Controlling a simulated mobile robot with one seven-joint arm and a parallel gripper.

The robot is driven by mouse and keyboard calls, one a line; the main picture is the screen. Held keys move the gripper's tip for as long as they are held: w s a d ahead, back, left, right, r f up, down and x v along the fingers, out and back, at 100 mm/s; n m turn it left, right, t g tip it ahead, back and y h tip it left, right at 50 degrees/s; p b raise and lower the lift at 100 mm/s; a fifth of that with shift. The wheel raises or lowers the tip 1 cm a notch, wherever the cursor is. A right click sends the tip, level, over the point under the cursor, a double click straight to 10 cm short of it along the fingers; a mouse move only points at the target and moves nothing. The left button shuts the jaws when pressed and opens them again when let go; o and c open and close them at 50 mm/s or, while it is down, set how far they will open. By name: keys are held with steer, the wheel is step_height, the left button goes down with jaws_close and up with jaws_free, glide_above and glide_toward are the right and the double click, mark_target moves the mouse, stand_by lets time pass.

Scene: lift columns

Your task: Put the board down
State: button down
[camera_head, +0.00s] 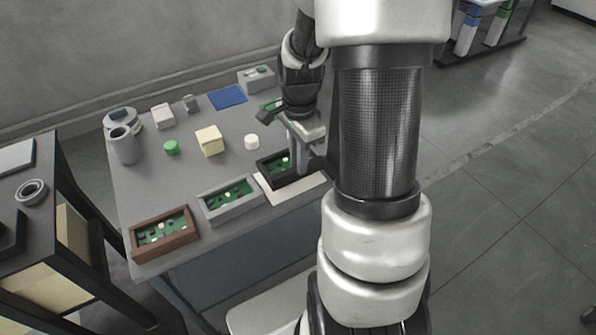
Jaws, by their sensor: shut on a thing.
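A board in a black frame (266,170), green inside with small light parts, is at the table's front right, over a pale flat mat (290,192). My gripper (299,168) points down at the right part of this board, with its fingers shut on it. The fingers and wrist hide part of the board's right end. I cannot tell whether the board touches the mat or hangs just above it.
On the grey table (190,180) are a grey-framed board (229,200), a brown-framed board (163,233), a cream block (209,141), a white cylinder (251,142), a green cylinder (171,148), a grey cup (124,146) and a blue mat (227,97). A dark shelf (60,180) stands left.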

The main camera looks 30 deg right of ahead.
steer(key=shift+f+b, duration=0.3)
steer(key=shift+f, duration=1.5)
steer(key=shift+f, duration=0.15)
steer(key=c, duration=1.7)
jaws_free()
step_height(320, 180, up, 12)
steer(key=shift+s+r+p, duration=0.1)
steer(key=shift+r+p, duration=0.05)
steer(key=shift+p, duration=0.95)
